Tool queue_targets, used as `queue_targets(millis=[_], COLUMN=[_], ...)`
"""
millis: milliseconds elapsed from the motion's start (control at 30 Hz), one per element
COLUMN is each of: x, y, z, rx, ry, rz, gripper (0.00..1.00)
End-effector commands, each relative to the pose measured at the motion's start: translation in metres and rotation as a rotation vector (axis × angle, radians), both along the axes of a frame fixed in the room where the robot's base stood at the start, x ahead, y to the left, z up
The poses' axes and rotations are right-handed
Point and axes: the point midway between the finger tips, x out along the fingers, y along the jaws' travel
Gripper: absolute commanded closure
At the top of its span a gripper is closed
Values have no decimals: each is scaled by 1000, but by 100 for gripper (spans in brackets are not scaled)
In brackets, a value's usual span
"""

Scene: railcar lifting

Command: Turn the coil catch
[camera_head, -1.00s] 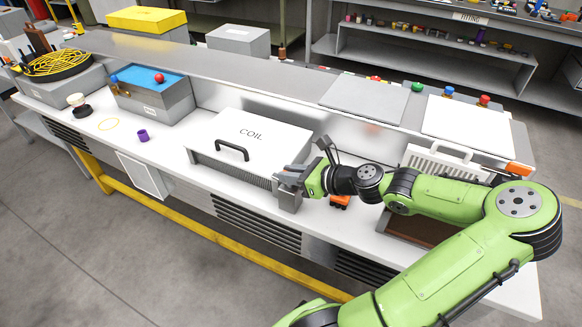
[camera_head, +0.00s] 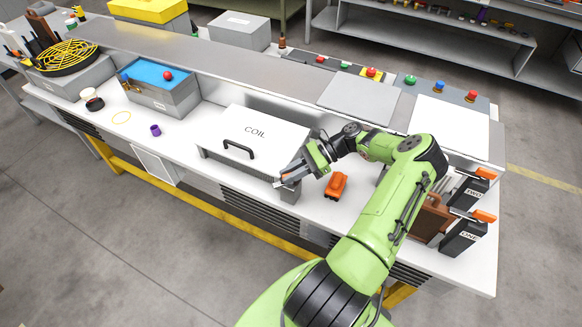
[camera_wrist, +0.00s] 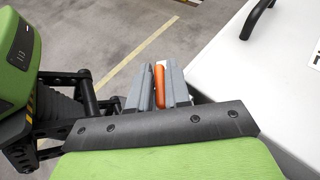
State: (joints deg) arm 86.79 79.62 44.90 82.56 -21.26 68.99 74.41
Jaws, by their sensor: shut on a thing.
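The white box marked COIL (camera_head: 258,133) sits on the bench with a black handle (camera_head: 239,148) on its lid. At its front right corner is a grey block (camera_head: 290,194). My gripper (camera_head: 284,179) is at this corner, just above the block. In the wrist view my gripper (camera_wrist: 160,82) has its grey fingers closed on a narrow orange piece (camera_wrist: 159,86), apparently the coil catch. The fingers hide most of it, so its turn angle cannot be told. The white lid also shows in the wrist view (camera_wrist: 245,90).
An orange block (camera_head: 336,186) lies on the bench right of my gripper. Black units marked TWO (camera_head: 470,192) and ONE (camera_head: 463,237) stand at the right end.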

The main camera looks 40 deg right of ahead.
Motion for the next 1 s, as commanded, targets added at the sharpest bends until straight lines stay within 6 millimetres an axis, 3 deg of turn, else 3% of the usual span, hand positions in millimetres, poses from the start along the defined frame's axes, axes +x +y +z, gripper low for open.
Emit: queue_targets(millis=[500,1000], x=[1,0], y=[1,0], z=[-2,0], rx=[0,0], ry=[-2,-1], rz=[415,548], gripper=[100,100])
